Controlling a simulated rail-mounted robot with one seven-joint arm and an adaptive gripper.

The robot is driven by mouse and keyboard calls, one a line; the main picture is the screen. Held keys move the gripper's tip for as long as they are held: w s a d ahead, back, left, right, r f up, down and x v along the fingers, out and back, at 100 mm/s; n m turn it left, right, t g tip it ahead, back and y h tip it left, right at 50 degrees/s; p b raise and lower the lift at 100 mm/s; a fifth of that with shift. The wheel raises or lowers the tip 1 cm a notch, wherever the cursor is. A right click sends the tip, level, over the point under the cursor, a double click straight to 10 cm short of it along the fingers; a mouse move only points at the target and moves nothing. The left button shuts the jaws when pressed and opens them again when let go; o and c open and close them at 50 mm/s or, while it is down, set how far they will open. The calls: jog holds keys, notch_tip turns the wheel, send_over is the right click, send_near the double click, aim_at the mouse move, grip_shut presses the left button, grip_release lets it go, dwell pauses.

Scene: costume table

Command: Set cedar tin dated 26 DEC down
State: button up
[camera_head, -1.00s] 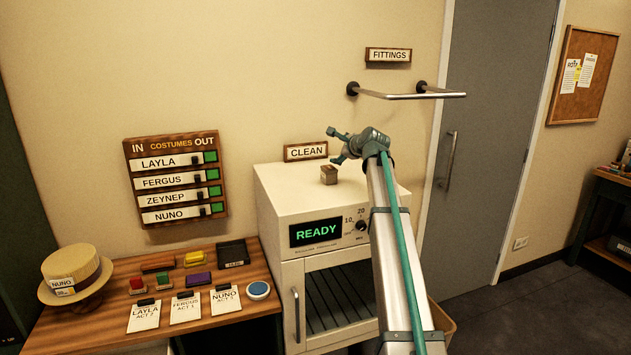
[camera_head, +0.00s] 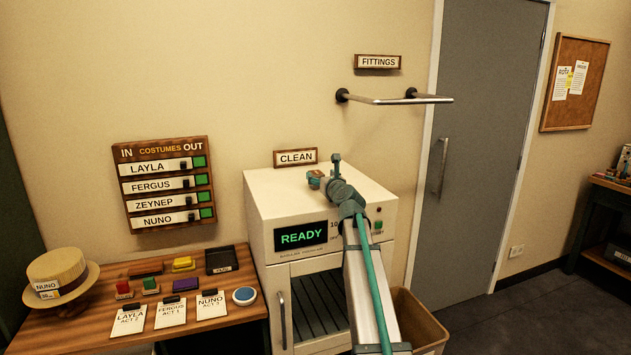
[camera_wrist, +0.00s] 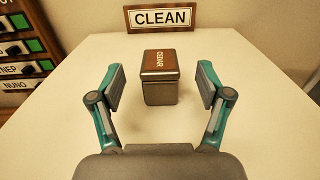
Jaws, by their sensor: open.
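The tin (camera_wrist: 160,91) is a small brown box with a red-brown lid reading CEDAR. It stands upright on the white top of the cabinet (camera_wrist: 240,125). No date is readable on it. My gripper (camera_wrist: 161,72) is open, with one finger on each side of the tin and a visible gap at both sides. In the head view, my gripper (camera_head: 325,172) is low over the cabinet top, and the tin (camera_head: 317,174) is partly hidden behind a finger.
The CLEAN sign (camera_head: 296,157) is on the wall behind the cabinet. A metal rail (camera_head: 395,100) juts from the wall above right. A wooden table (camera_head: 225,312) with a straw hat (camera_head: 58,277) and cards stands left. The cabinet top around the tin is clear.

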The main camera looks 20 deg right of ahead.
aim_at(314, 171)
jog(key=shift+w+f, duration=0.65)
jog(key=shift+w, duration=0.15)
jog(key=w, duration=0.2)
jog(key=w+p, duration=0.1)
jog(key=w, duration=0.3)
jog(key=shift+d+p, duration=0.25)
jog(key=shift+p, duration=0.05)
jog(key=c, duration=1.3)
jog(key=shift+c, duration=0.4)
jog(key=shift+r, duration=0.15)
